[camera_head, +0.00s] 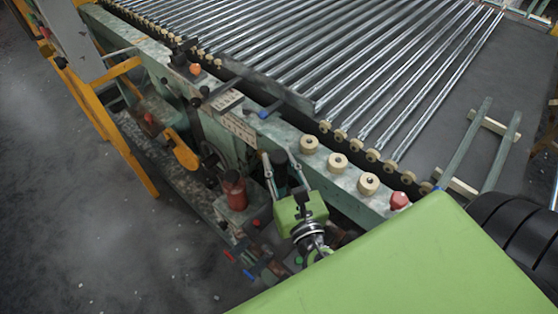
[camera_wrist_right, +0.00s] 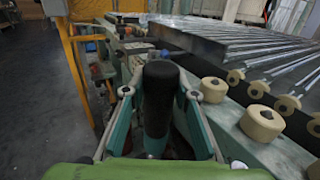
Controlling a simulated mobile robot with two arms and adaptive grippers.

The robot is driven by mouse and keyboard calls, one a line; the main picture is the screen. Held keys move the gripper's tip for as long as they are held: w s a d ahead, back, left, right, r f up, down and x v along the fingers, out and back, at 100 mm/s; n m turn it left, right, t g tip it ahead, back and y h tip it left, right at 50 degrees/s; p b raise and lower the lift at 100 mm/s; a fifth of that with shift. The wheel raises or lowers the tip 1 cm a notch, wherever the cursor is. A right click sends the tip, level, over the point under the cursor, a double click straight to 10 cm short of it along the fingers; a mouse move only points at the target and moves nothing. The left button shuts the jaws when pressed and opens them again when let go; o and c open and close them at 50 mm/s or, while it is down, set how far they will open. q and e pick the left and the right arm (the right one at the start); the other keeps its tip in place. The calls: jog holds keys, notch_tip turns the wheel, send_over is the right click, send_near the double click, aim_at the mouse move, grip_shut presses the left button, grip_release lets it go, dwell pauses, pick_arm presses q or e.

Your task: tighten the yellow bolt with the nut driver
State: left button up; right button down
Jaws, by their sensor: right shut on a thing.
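My right gripper (camera_head: 280,156) is at the near side of the green machine, left of the cream rollers. Its fingers are shut on an upright black handle, which I take to be the nut driver (camera_head: 281,172). In the right wrist view the gripper (camera_wrist_right: 160,92) has one finger on each side of the thick black handle of the nut driver (camera_wrist_right: 159,85). The handle hides what is behind it, and the tool's lower end is hidden. I cannot make out a yellow bolt in either view. My left gripper is not in view.
The machine's edge (camera_head: 345,180) carries several cream rollers (camera_head: 309,144) and a red knob (camera_head: 400,200). A red cylinder (camera_head: 232,188) and an orange-yellow lever (camera_head: 183,153) stand to the left. Grey floor (camera_head: 80,220) is open at the lower left.

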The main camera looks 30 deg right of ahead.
jog(key=shift+s+f, duration=0.1)
jog(key=shift+f, duration=0.3)
dwell(1.4)
notch_tip(320, 180, up, 2)
jog(key=shift+r+p, duration=0.1)
jog(key=shift+p, duration=0.85)
notch_tip(320, 180, up, 6)
jog(key=p, duration=0.5)
jog(key=shift+p, duration=0.3)
